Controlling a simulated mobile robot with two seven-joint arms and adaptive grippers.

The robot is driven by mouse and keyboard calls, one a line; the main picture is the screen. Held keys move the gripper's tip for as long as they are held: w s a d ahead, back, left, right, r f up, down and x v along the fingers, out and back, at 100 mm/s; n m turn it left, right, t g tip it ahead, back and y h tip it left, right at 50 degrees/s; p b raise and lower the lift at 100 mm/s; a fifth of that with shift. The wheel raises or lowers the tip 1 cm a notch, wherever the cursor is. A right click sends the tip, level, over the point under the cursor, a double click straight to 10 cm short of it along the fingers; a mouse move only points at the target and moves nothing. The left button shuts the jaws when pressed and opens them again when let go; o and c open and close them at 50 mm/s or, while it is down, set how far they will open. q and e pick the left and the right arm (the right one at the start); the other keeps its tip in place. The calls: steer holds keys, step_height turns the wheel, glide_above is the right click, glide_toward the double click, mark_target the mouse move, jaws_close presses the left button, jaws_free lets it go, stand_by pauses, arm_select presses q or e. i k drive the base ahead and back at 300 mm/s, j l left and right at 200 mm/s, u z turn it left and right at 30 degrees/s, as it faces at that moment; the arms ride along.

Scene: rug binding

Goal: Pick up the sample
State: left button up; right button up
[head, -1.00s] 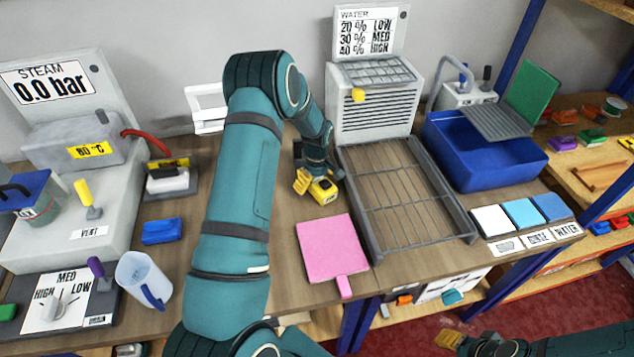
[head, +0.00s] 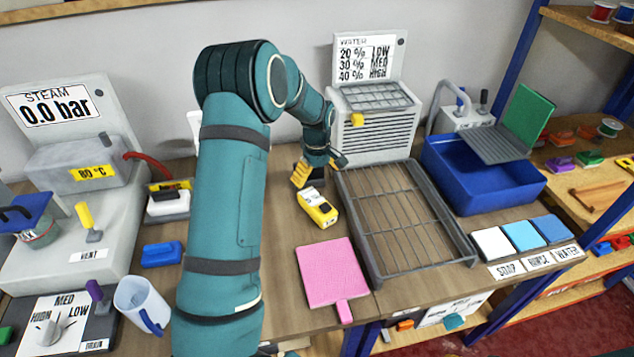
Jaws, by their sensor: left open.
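A flat pink square with a small tab at its front edge, which looks like the sample (head: 331,272), lies on the wooden bench left of the wire rack. A yellow handheld meter (head: 318,208) with a small display lies on the bench between the gripper and the pink square. My right gripper is out of view.
A grey wire rack (head: 465,243) lies right of the pink square, with the water unit (head: 372,133) behind it. A blue basin (head: 500,190) stands at right. A blue block (head: 162,254), a jug (head: 138,303) and the steam unit (head: 60,190) stand at left.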

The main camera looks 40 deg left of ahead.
mark_target(332, 272)
steer(key=k, duration=1)
